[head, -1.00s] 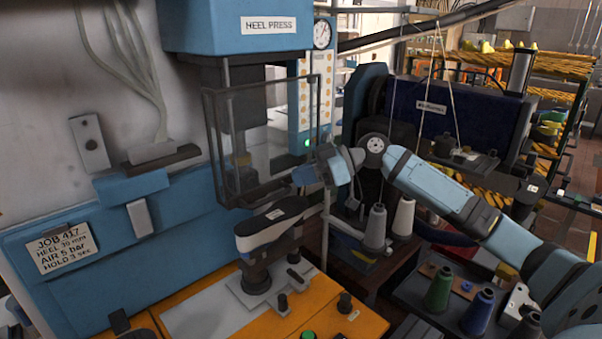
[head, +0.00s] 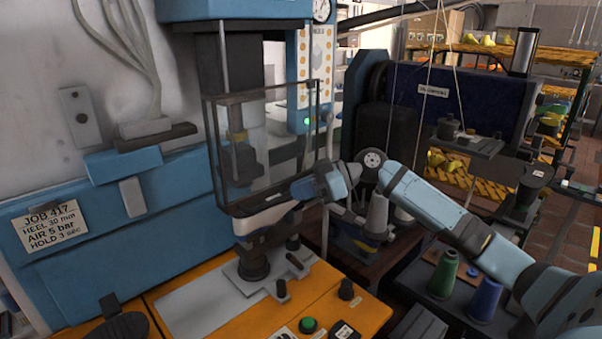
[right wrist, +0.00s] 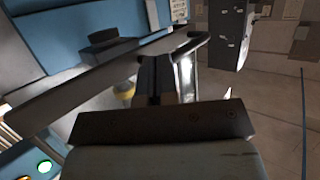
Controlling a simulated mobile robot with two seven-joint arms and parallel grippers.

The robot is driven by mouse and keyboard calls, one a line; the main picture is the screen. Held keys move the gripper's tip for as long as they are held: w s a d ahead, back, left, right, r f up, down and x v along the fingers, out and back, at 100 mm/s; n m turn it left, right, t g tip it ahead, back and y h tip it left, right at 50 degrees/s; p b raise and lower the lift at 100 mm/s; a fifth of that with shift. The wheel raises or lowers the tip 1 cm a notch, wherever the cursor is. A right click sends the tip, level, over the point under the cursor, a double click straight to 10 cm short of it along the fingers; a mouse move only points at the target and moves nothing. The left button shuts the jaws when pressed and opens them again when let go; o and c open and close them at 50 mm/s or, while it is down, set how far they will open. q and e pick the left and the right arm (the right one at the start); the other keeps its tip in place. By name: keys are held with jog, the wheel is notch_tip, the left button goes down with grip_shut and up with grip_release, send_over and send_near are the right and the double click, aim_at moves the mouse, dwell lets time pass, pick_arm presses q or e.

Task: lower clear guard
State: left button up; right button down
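The clear guard (head: 217,150), a see-through box with a dark frame, hangs in front of the press ram on the blue heel press. Its lower edge is just above the shoe last (head: 262,222) and overlaps its top in the head view. My right gripper (head: 299,188) is at the guard's lower right corner. In the right wrist view, the dark fingers (right wrist: 163,78) are close together at the guard's frame rail (right wrist: 90,83) and look shut on it; the exact contact is partly hidden. My left gripper is not in view.
The last stands on a post above the orange bench (head: 215,330), beside small black knobs and a green button (head: 308,325). Thread cones, green (head: 444,275) and blue (head: 484,298), stand below my right forearm. A dark blue machine (head: 440,105) stands behind.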

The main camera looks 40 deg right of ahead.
pick_arm(q)
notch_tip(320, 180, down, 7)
jog(key=b, duration=0.8)
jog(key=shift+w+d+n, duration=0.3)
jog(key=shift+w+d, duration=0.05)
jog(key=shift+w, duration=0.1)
pick_arm(e)
notch_tip(320, 180, down, 14)
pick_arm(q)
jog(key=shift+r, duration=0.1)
pick_arm(e)
jog(key=shift+r, duration=0.1)
